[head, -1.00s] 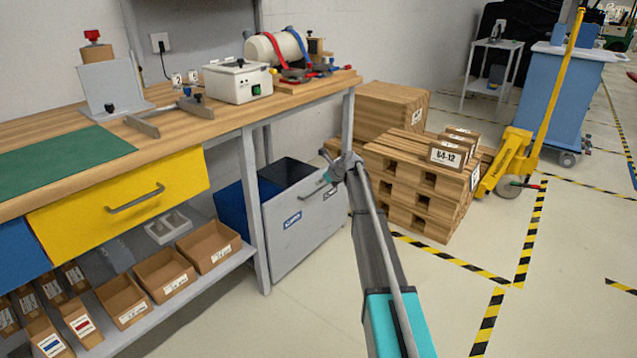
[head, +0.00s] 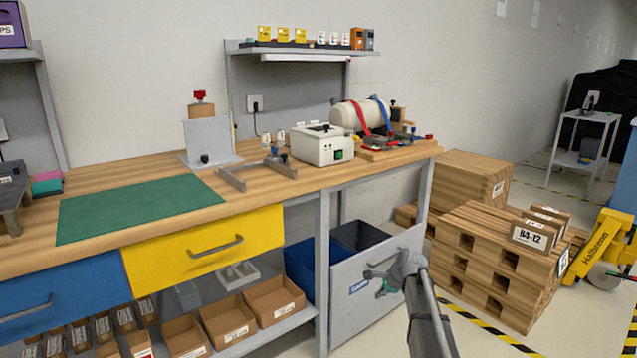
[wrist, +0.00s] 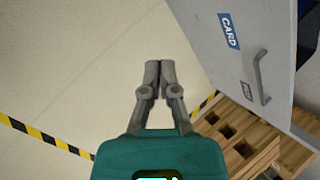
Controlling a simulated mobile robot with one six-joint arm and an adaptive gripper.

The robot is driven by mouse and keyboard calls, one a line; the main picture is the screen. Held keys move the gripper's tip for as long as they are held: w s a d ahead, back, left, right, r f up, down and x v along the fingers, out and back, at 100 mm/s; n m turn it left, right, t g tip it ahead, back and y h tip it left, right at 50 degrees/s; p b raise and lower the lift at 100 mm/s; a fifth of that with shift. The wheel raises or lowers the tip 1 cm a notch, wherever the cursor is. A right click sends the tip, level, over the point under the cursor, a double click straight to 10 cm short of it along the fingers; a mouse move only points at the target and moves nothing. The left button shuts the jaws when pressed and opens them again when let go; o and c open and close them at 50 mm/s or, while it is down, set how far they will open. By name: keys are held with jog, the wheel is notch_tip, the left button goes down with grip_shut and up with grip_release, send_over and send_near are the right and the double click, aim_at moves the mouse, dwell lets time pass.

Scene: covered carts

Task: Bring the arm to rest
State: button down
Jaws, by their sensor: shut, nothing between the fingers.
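My gripper (head: 384,291) is in front of the grey bin front under the right end of the workbench, with my arm reaching in from the bottom of the head view. In the wrist view my gripper (wrist: 159,64) shows its two grey fingers together with nothing between them, over pale floor. The grey bin front (head: 372,290) has a handle and a blue label; it also shows in the wrist view (wrist: 240,60), to the right of the fingers and apart from them in that picture.
The wooden workbench (head: 110,178) carries a green mat (head: 135,208) and a white box (head: 318,150). Its yellow drawer (head: 190,262) looks shut. Stacked pallets (head: 490,270) and a yellow pallet jack (head: 603,245) stand at right. Striped tape (wrist: 45,139) marks the floor.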

jog(key=s+a+f+n+g+h+p, duration=0.15)
jog(key=s+n, duration=0.65)
jog(key=s, duration=0.8)
jog(key=s+a+n+g+h+b, duration=0.1)
jog(key=s+n+g+h, duration=0.2)
jog(key=s+n, duration=0.95)
notch_tip(320, 180, up, 38)
jog(key=s+m+p, duration=0.2)
jog(key=m+p, duration=0.2)
jog(key=p, duration=3.4)
jog(key=shift+a+r, duration=0.15)
jog(key=shift+s+t, duration=0.1)
jog(key=shift+t, duration=0.15)
